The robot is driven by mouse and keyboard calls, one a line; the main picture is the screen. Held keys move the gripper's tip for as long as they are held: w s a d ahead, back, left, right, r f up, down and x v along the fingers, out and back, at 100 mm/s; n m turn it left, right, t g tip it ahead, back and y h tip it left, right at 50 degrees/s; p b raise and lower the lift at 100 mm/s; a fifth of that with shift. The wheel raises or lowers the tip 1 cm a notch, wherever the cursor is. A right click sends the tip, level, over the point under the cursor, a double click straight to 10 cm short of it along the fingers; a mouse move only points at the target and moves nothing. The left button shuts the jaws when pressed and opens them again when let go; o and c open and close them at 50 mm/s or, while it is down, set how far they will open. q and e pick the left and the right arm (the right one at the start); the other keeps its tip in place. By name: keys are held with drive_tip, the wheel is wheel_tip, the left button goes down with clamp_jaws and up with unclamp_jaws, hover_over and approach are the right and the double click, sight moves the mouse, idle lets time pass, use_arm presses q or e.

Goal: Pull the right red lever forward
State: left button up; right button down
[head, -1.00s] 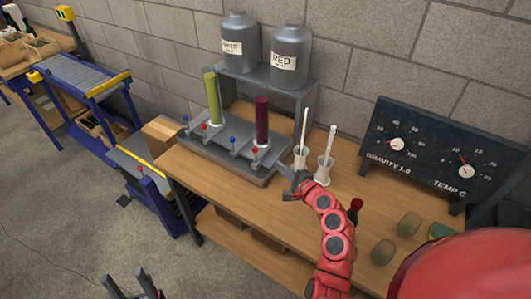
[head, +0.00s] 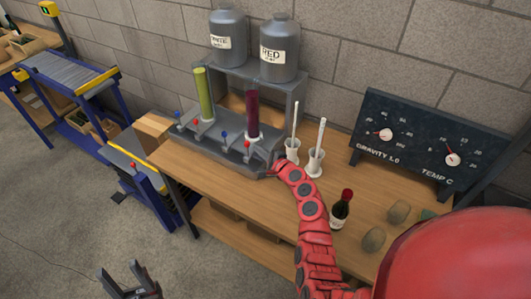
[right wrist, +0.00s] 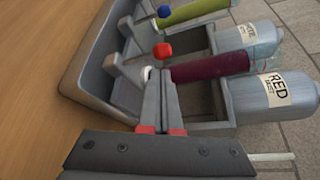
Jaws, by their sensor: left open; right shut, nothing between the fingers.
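The right red lever (head: 247,144) stands at the right end of the grey filling station, below the dark red tube (head: 252,114). Its red ball also shows in the right wrist view (right wrist: 162,50), just past my fingertips. My right gripper (head: 268,172) is shut and empty, low at the station's right front corner. My left gripper (head: 128,278) is open and empty, low over the floor, away from the bench.
A blue lever (head: 223,134) stands just left of the right red lever. Two white cups (head: 314,163) with rods stand to the right. The bench top (head: 220,187) before the station is clear.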

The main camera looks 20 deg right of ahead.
drive_tip(key=shift+w+a+f, duration=0.1)
drive_tip(key=shift+w, duration=0.55)
drive_tip(key=s+a+f+n+t+b, duration=0.3)
drive_tip(key=n+b, duration=0.6)
drive_tip(key=b, duration=1.9)
drive_tip(key=shift+s+a+f+t+y, duration=0.35)
drive_tip(key=shift+s+a+t, duration=0.25)
drive_tip(key=shift+a, duration=0.65)
